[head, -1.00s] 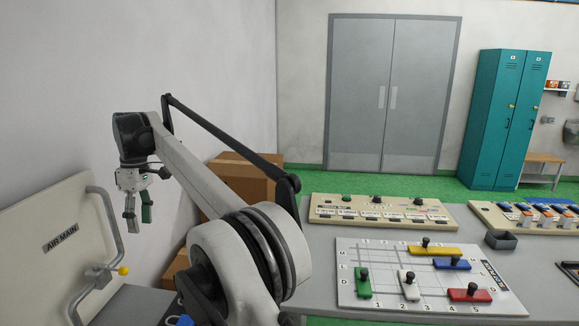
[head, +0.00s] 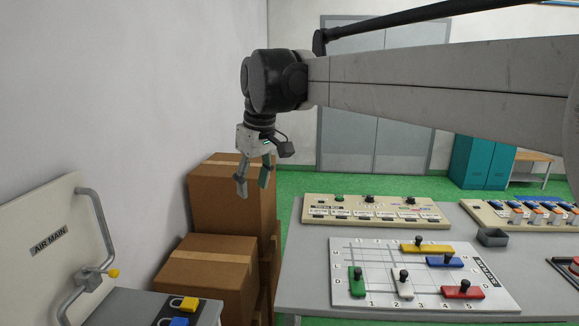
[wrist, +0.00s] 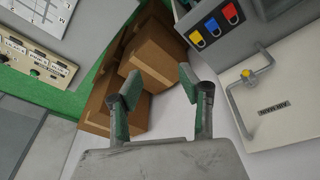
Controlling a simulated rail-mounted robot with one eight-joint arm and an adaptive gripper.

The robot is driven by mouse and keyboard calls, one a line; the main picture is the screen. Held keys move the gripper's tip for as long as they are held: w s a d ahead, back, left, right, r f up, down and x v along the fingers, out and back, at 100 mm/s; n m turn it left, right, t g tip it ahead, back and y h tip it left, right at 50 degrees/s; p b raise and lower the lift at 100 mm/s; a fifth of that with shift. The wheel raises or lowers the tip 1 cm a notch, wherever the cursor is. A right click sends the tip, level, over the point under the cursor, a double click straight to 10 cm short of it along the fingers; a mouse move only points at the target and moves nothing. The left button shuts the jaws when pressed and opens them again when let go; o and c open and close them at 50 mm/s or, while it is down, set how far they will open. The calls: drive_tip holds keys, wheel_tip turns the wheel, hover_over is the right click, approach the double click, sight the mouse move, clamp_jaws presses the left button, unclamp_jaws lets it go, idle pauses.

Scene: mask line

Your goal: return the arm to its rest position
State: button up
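My gripper (head: 254,181) hangs from the end of my arm, pointing down, in front of the cardboard boxes in the head view. In the wrist view its two green-padded fingers (wrist: 160,95) stand apart with nothing between them. It is raised clear of the table and touches nothing that I can see. My arm stretches across the upper right of the head view.
Stacked cardboard boxes (head: 205,265) stand left of the table (head: 310,285). The AIR MAIN panel (head: 50,225) with its yellow-knobbed handle is at far left, beside yellow and blue padlocks (head: 183,304). A gridded board (head: 375,280) with coloured sliders lies on the table.

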drive_tip(key=s+d+f+m+t, duration=0.1)
drive_tip(key=s+d+m, duration=0.2)
drive_tip(key=s+d, duration=0.6)
drive_tip(key=s+d+f+m+t+h+b, duration=0.1)
drive_tip(key=s+d+f+m+t, duration=0.3)
drive_tip(key=s+d+f, duration=1.2)
drive_tip(key=s+d+m, duration=0.2)
drive_tip(key=d, duration=0.1)
drive_tip(key=shift+m+h, duration=0.3)
drive_tip(key=shift+h, duration=0.1)
